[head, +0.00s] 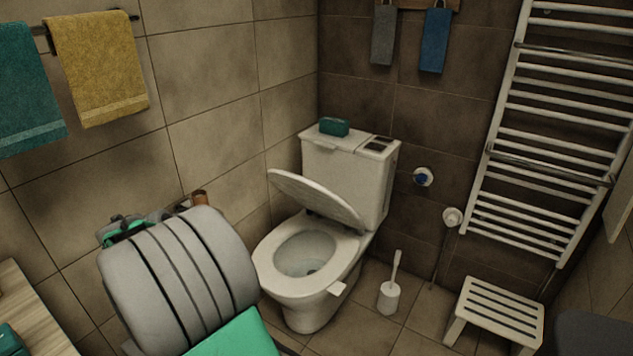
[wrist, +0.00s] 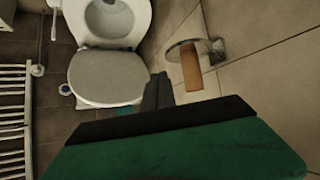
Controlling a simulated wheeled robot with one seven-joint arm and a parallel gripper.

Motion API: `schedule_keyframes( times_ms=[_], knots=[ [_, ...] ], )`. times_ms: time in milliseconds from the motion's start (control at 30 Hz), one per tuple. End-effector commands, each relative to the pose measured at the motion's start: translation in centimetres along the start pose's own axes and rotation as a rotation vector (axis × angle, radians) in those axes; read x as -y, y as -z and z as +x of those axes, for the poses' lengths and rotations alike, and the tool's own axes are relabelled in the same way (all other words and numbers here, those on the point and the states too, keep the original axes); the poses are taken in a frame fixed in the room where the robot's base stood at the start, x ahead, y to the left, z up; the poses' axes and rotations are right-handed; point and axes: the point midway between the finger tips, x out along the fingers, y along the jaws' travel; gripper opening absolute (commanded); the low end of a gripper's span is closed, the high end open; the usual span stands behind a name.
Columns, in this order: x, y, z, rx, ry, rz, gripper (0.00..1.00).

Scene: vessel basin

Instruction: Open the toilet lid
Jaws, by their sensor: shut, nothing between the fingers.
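The white toilet (head: 310,290) stands in the corner, its tank (head: 345,175) against the dark wall. Its lid (head: 315,200) is raised off the seat (head: 262,260) and slants up in front of the tank, clear of it at its upper end. The bowl opening shows below. In the wrist view the lid (wrist: 108,77) appears below the bowl (wrist: 108,18). My gripper (wrist: 160,82) is shut and empty, its dark fingers beside the lid's edge in that picture; I cannot tell whether they touch it. In the head view my arm largely hides it.
A toilet-paper holder with a brown roll (wrist: 191,70) is on the wall close to my gripper. A teal box (head: 334,127) lies on the tank. A toilet brush (head: 389,295), a white stool (head: 495,315) and a towel radiator (head: 545,140) are to the right.

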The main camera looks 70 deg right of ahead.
Motion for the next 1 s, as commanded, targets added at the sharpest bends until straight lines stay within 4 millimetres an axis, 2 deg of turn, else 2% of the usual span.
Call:
schedule_keyframes(
  times_ms=[33,67,100,200,300,400,667,767,1000],
  knots=[
    [-3.7,0.7,6.8,-0.137,-0.130,0.094,0.00],
    [-6.1,2.3,9.3,-0.236,-0.199,0.143,0.00],
    [-9.5,4.0,12.0,-0.367,-0.284,0.189,0.00],
    [-16.5,6.2,15.8,-0.657,-0.445,0.220,0.00],
    [-20.6,6.7,17.0,-0.857,-0.532,0.182,0.00],
    [-22.3,6.8,17.1,-0.959,-0.567,0.141,0.00],
    [-23.8,9.0,17.1,-0.988,-0.579,0.125,0.00],
    [-24.7,9.8,18.1,-0.987,-0.581,0.128,0.00],
    [-27.4,13.6,20.5,-0.988,-0.578,0.130,0.00]
  ],
)
